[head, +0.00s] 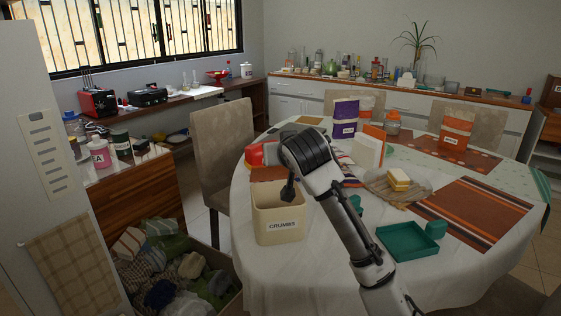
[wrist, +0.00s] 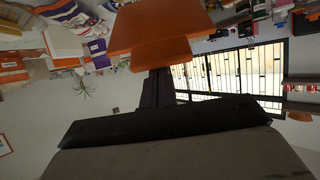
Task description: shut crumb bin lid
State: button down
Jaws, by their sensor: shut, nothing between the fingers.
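The crumb bin (head: 280,228) is a cream box labelled CRUMBS at the near left of the round table. Its top is open. An orange panel (head: 266,173), which looks like its lid, stands raised at the bin's back edge, partly hidden by my arm. In the wrist view an orange panel with a lip (wrist: 160,35), probably this lid, spans the top middle. My gripper (head: 288,192) points down over the bin's opening, shut and empty. In the wrist view its dark fingers (wrist: 158,82) reach toward the orange panel; I cannot tell whether they touch it.
A red item (head: 255,155) is close behind the bin. A chair (head: 222,150) stands left of the table. Bare cloth lies in front of the tray.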

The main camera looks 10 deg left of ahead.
jog(key=s+d+f+t+y+b, duration=0.1)
jog(key=s+f+t+b, duration=0.2)
jog(key=f+b, duration=0.3)
jog(key=s+d+f+t+y+b, duration=0.1)
jog(key=s+f+t+y+b, duration=0.1)
jog(key=f+b, duration=0.4)
jog(key=s+t+b, duration=0.1)
jog(key=t+b, duration=0.1)
jog(key=b, duration=0.3)
jog(key=shift+d+f, duration=0.25)
jog(key=shift+d, duration=0.1)
jog(key=shift+w+r, duration=0.1)
